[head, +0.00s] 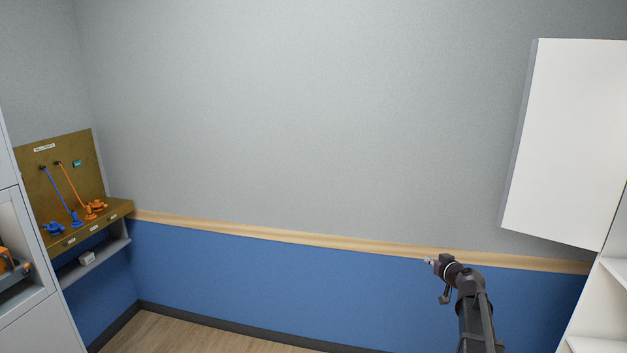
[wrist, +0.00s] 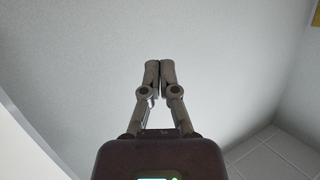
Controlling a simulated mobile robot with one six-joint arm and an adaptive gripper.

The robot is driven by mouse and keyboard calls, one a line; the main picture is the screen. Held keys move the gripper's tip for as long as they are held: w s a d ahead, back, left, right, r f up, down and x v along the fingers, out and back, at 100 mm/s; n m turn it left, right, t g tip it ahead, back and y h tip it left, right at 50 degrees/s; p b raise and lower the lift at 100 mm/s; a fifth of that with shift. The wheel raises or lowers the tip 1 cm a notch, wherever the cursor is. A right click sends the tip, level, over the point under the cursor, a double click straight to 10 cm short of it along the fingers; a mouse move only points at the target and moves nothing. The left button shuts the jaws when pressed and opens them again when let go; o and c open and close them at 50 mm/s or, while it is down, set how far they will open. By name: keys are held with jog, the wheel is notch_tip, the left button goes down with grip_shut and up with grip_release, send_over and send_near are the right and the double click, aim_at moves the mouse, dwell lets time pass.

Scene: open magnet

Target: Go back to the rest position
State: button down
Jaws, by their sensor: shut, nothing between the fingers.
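My gripper (head: 429,261) is at the end of my raised arm, at the lower right of the head view. It points to the left, in front of the blue lower wall and the wooden rail. In the wrist view my gripper (wrist: 160,66) has its two fingers together, with nothing between them. Behind the fingers there is only plain grey wall.
A white cabinet door (head: 565,145) stands at the right, above and beside my arm, with white shelving (head: 597,310) below it. A brown pegboard station (head: 88,155) with blue and orange items is at the far left. Bare floor (head: 190,332) shows at lower left.

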jog(key=s+a+f+n+g+y+b, duration=0.1)
jog(key=s+a+f+g, duration=0.3)
jog(key=s+a+f, duration=0.3)
jog(key=s+a+f+g+y+b, duration=0.1)
jog(key=s+a+f+g+b, duration=0.15)
jog(key=s+a+f, duration=0.5)
jog(key=s+a+f+m+g+h, duration=0.1)
jog(key=s+g, duration=0.1)
jog(key=s, duration=0.3)
jog(key=s+a+f+g+h+b, duration=0.1)
jog(key=s+a+f+g+h, duration=0.1)
jog(key=s, duration=0.4)
jog(key=s+a+f+m+g+h, duration=0.1)
jog(key=s+a+g+h, duration=0.1)
jog(key=s, duration=0.3)
jog(key=shift+s+a+f+m+g+b, duration=0.2)
jog(key=shift+m+g+b, duration=0.1)
jog(key=shift+g, duration=0.55)
jog(key=shift+d, duration=0.15)
